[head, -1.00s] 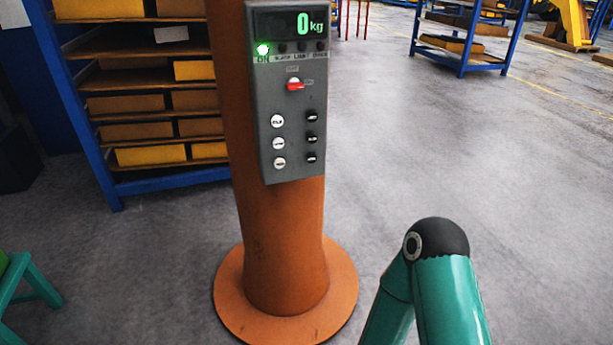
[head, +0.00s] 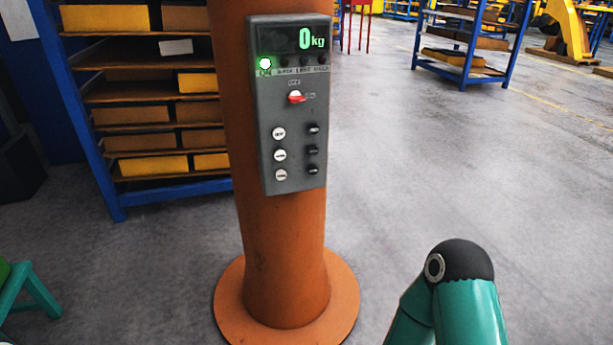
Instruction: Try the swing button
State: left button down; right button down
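A grey control panel (head: 265,110) is mounted on an orange column (head: 285,250) in the head view. Its display (head: 300,38) reads 0 kg in green. A green lamp (head: 265,64) marked ON is lit beside several dark lamps. A red switch (head: 296,98) sits below them. White buttons (head: 280,155) stand in a column on the left and black buttons (head: 313,151) on the right. Their labels are too small to read surely, so I cannot tell which is the swing button. My teal right arm shows at the lower right; neither gripper is in view.
The column's round orange base (head: 230,305) stands on the grey floor. A blue rack (head: 107,175) with yellow and brown boxes stands behind on the left. A green stool (head: 30,290) is at the lower left. The floor (head: 440,170) on the right is clear.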

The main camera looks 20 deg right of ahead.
aim_at(281, 174)
jog(key=u, duration=0.05)
jog(key=i, duration=1)
jog(key=z, duration=0.1)
